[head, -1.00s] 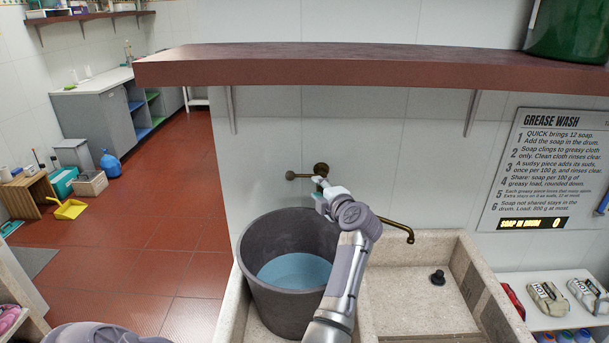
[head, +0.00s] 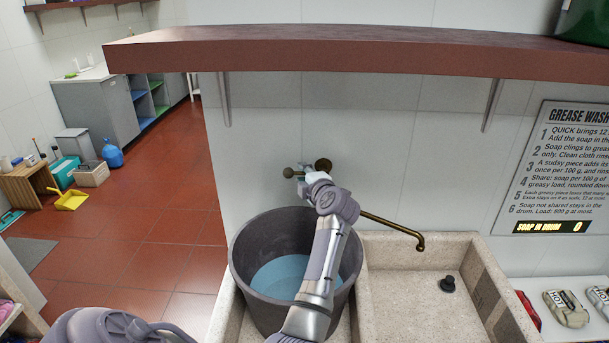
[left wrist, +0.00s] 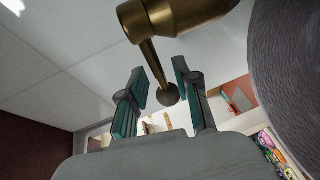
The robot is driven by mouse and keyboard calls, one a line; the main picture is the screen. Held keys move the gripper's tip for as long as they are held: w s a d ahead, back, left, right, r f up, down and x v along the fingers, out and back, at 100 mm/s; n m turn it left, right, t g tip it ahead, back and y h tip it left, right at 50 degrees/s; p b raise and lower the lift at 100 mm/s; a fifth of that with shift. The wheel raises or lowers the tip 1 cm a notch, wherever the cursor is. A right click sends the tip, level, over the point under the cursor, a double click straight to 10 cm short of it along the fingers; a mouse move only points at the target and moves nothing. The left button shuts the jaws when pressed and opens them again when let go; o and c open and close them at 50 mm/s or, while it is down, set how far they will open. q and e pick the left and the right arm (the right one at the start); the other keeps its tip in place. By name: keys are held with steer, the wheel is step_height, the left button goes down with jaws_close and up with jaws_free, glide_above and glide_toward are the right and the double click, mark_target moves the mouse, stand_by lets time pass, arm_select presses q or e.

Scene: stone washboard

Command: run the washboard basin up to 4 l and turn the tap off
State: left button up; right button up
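The stone washboard basin (head: 395,297) stands against the wall; its visible right compartment looks dry, with a black plug (head: 447,284) on its floor. The brass tap (head: 323,165) is on the wall, its spout (head: 390,226) swung right over that compartment; I see no stream. The tap's handle ends in a ball (head: 288,172), which also shows in the left wrist view (left wrist: 167,95). My left gripper (head: 303,174) is at the handle. In the left wrist view its fingers (left wrist: 160,98) are open on either side of the lever, with gaps visible. My right gripper is not in view.
A dark bucket (head: 243,268) holding bluish water stands in the basin's left part, under my left arm. A brown shelf (head: 350,55) overhangs the tap. Open red floor lies left.

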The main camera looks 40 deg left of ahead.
arm_select(q)
jaws_close()
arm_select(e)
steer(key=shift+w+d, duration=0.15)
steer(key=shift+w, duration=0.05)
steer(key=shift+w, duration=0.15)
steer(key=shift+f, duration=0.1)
arm_select(q)
steer(key=shift+s+d+n+g+y+b, duration=0.15)
steer(key=shift+d+n+g+b, duration=0.6)
steer(key=shift+n+g+b, duration=1.25)
steer(key=shift+s+d+n+g+y+b, duration=0.15)
steer(key=shift+d+n+g+b, duration=0.85)
steer(key=shift+g+b, duration=1.55)
steer(key=shift+s+d+n+g+b, duration=0.25)
steer(key=shift+d+n+g+b, duration=0.25)
steer(key=shift+n+g+b, duration=1.75)
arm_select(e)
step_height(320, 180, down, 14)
arm_select(q)
steer(key=shift+m, duration=0.35)
